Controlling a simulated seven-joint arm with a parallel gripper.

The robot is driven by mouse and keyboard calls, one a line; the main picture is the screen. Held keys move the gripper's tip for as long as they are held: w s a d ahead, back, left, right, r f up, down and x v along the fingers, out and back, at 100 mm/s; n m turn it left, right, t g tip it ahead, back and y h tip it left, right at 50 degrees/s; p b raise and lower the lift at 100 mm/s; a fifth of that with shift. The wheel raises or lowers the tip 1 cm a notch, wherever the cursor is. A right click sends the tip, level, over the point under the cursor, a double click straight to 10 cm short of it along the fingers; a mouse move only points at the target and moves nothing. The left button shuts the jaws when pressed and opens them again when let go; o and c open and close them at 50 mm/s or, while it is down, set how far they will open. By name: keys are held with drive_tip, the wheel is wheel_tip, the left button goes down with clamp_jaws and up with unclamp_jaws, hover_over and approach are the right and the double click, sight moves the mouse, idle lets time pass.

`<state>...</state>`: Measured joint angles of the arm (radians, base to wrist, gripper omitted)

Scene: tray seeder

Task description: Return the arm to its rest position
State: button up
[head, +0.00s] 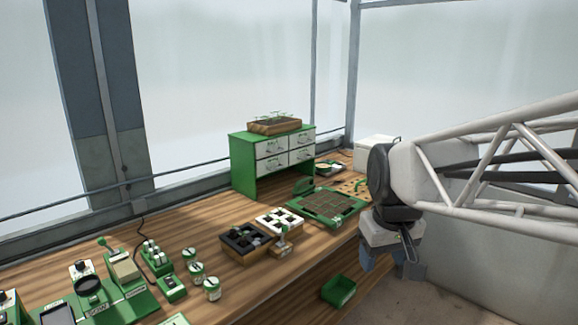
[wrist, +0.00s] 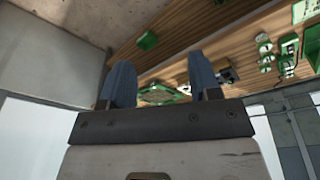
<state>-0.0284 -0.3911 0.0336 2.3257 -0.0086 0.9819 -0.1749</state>
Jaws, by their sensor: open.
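My gripper (head: 392,266) hangs from the end of my arm at the right of the head view, in front of the bench's front edge. In the wrist view its two blue-grey fingers (wrist: 155,85) stand wide apart with nothing between them. It is open and empty, and it touches nothing that I can see. The green seeding tray (head: 328,205) with brown cells lies on the bench to the left of the gripper. It also shows small beyond the fingers in the wrist view (wrist: 160,96).
A wooden bench (head: 235,284) runs along the window. On it stand a green drawer cabinet (head: 243,160), a dark tray (head: 245,243), a white tray (head: 279,221), a white box (head: 375,151) and several small jars. Open space lies around my gripper.

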drive_tip(key=s+f+m, duration=0.1)
drive_tip(key=s+f, duration=0.2)
drive_tip(key=s, duration=0.3)
drive_tip(key=s+d+f+m, duration=0.1)
drive_tip(key=s+f, duration=0.2)
drive_tip(key=s, duration=0.4)
drive_tip(key=shift+d+m, duration=0.25)
drive_tip(key=shift+m, duration=0.05)
drive_tip(key=shift+c, duration=0.8)
idle(2.8)
